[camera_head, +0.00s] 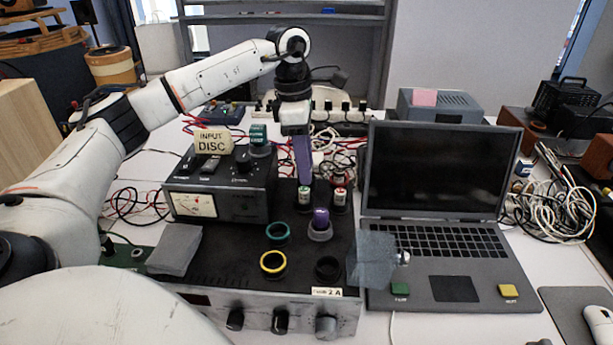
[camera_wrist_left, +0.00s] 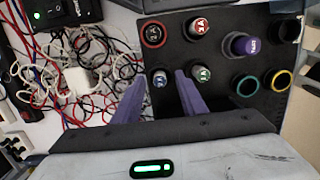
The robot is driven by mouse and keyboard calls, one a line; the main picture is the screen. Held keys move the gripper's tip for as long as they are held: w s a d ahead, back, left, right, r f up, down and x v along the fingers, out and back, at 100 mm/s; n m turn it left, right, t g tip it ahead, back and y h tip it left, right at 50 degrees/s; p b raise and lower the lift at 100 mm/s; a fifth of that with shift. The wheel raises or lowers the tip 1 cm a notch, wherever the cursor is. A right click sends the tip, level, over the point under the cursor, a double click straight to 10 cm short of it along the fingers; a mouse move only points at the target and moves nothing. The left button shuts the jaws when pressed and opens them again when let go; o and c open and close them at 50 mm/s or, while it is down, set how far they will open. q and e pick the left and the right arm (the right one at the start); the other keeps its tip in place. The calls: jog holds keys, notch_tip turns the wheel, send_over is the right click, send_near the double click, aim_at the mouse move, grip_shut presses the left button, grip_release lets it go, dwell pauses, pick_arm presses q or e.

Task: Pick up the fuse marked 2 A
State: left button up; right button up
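My left gripper (camera_head: 303,160) has purple fingers and points down over the back of the dark panel (camera_head: 225,262). In the left wrist view the gripper (camera_wrist_left: 159,79) is open. A fuse with a blue-grey top (camera_wrist_left: 160,78) shows between its fingertips, with no clear contact. A green-topped fuse (camera_head: 304,195) stands just nearer, a red-topped fuse (camera_head: 340,196) to its right. A purple fuse (camera_head: 320,218) stands upright in a grey ring. A "2 A" label (camera_head: 327,292) is on the panel's front edge, below an empty black ring (camera_head: 328,268).
Teal (camera_head: 277,233) and yellow (camera_head: 273,263) rings are empty. A meter box (camera_head: 222,190) with an "INPUT DISC" block stands left of the gripper. A translucent flap (camera_head: 372,260) stands at the panel's right edge, beside a laptop (camera_head: 440,175). Tangled cables lie behind.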

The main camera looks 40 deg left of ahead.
pick_arm(q)
jog(key=shift+c, duration=0.4)
grip_shut()
jog(key=shift+r, duration=0.1)
